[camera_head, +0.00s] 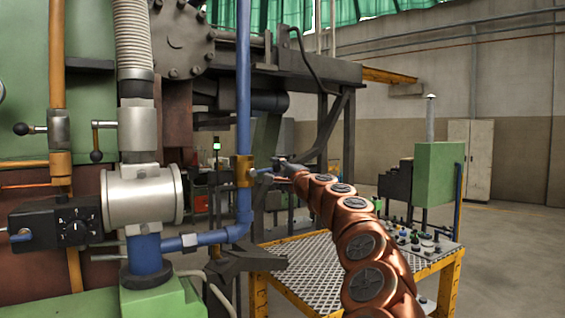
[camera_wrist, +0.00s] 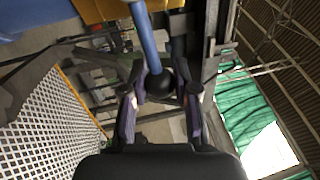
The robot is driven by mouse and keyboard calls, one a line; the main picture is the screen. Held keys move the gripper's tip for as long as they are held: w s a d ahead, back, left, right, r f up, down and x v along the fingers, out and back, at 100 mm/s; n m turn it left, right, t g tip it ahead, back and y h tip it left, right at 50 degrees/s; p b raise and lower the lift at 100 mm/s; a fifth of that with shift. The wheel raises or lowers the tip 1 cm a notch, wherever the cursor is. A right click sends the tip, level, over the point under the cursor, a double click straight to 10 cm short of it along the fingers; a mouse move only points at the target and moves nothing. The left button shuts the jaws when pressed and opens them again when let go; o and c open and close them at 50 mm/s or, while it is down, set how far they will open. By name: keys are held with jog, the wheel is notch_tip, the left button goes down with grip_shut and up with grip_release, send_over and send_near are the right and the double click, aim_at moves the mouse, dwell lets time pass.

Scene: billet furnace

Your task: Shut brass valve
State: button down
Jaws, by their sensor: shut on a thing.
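The brass valve (camera_head: 243,171) sits on the vertical blue pipe near the middle of the head view. Its blue lever (camera_head: 262,172) points out to the right, toward my gripper (camera_head: 283,164). In the wrist view the brass body (camera_wrist: 108,9) is at the top edge. The blue lever (camera_wrist: 147,38) runs down from it to a black ball knob (camera_wrist: 160,86). My gripper (camera_wrist: 162,92) has a finger on each side of the knob and is shut on it. The knob is hidden by my gripper in the head view.
A brass fitting (camera_head: 60,165) with a black-knobbed lever and a grey valve (camera_head: 138,130) stand to the left. A grated platform with a yellow frame (camera_head: 312,272) lies below my arm. A green control cabinet (camera_head: 437,176) stands right. Open floor lies at far right.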

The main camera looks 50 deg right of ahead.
jog(key=shift+f+m, duration=0.5)
jog(key=shift+m, duration=0.4)
jog(key=shift+d+h, duration=0.1)
jog(key=shift+h, duration=0.3)
jog(key=c, duration=0.9)
grip_release()
jog(key=shift+o, duration=0.2)
jog(key=shift+s, duration=0.1)
jog(key=v, duration=1.2)
jog(key=shift+r, duration=0.1)
